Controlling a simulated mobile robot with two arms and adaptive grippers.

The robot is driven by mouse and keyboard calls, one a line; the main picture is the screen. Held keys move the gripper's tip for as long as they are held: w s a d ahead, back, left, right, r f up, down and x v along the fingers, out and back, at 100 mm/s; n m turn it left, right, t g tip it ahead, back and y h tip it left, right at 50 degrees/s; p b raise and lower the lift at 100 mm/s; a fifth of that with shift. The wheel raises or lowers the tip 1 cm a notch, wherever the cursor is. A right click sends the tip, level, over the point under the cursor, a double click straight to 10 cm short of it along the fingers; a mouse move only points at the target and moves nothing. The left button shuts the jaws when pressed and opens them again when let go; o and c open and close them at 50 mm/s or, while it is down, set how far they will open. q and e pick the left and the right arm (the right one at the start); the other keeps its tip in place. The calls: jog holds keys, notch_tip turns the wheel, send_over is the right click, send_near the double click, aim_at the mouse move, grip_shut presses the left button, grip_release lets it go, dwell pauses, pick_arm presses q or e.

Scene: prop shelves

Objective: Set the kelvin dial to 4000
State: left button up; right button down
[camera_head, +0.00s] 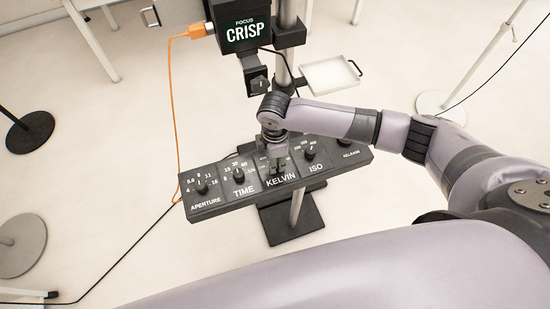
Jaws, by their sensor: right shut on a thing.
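A dark control panel (225,196) lies across the middle of the head view on a post. It has knobs marked aperture, time, kelvin and iso, and a release at its right end. My right gripper (277,163) comes in from the right and points down over the kelvin section (281,180). It is shut on the kelvin dial, just behind the label. The gripper and wrist hide the dial's pointer and most of its numbers, so I cannot tell its setting. My left gripper is not in view.
A box reading "FOCUS CRISP" (243,30) stands above the panel, with another knob (258,84) below it. An orange cable (172,100) hangs left of the panel. A white tray (330,75) is behind. Round stand bases stand left and right on the pale floor.

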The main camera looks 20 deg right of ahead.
jog(key=c, duration=1.3)
grip_release()
notch_tip(320, 180, up, 12)
